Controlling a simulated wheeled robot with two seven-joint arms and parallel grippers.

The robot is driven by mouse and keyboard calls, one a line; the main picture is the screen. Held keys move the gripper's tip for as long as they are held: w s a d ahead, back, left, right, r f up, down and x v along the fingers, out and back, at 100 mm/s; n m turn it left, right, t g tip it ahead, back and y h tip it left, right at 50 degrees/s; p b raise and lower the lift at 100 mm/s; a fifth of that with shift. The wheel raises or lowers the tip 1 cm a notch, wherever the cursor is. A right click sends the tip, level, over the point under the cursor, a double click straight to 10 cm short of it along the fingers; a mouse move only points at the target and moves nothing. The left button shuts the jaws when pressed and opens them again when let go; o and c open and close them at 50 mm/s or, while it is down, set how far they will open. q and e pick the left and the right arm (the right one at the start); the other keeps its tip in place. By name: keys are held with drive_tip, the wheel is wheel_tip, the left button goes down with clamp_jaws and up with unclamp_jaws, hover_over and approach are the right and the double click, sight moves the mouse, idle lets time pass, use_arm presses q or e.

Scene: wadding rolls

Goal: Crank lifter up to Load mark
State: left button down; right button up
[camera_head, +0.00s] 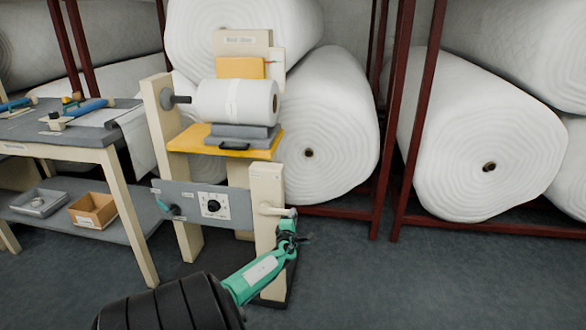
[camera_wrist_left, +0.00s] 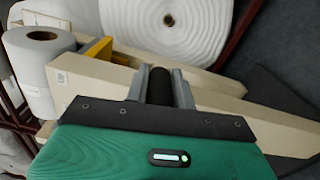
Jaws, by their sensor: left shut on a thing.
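The lifter is a cream frame with a yellow platform (camera_head: 188,140) carrying grey slabs (camera_head: 240,132). A small white roll (camera_head: 235,102) sits just above the slabs, on a grey spindle (camera_head: 177,99). The crank (camera_head: 272,209) is on the front cream post (camera_head: 268,186). My left gripper (camera_head: 288,238) is at the crank, low on the post's right side. In the left wrist view its fingers are shut on the dark crank handle (camera_wrist_left: 160,86). I cannot read a Load mark. My right gripper is not in view.
A grey panel with a dial (camera_head: 213,206) spans the frame. A workbench (camera_head: 60,130) with blue-handled tools stands at left, boxes on its lower shelf (camera_head: 92,209). Large wadding rolls (camera_head: 330,125) lie in dark red racks (camera_head: 413,120) behind. The floor at right is clear.

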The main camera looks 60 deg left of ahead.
use_arm(q)
drive_tip(key=shift+s+d+f, duration=0.1)
drive_tip(key=shift+s+f, duration=0.05)
drive_tip(key=shift+f, duration=0.45)
drive_tip(key=c, duration=1.3)
unclamp_jaws()
drive_tip(key=shift+o, duration=0.5)
drive_tip(key=shift+s+a+r, duration=0.1)
drive_tip(key=shift+a+r, duration=0.05)
drive_tip(key=shift+a, duration=0.05)
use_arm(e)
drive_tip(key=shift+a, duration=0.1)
use_arm(q)
drive_tip(key=shift+d+r, duration=0.1)
drive_tip(key=shift+r, duration=0.05)
drive_tip(key=shift+s+d, duration=0.1)
drive_tip(key=shift+d, duration=0.05)
drive_tip(key=p+v, duration=0.4)
drive_tip(key=v, duration=0.9)
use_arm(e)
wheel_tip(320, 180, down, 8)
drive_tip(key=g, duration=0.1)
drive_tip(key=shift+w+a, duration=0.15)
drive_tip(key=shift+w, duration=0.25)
use_arm(q)
drive_tip(key=shift+s+d, duration=0.1)
drive_tip(key=shift+d, duration=0.05)
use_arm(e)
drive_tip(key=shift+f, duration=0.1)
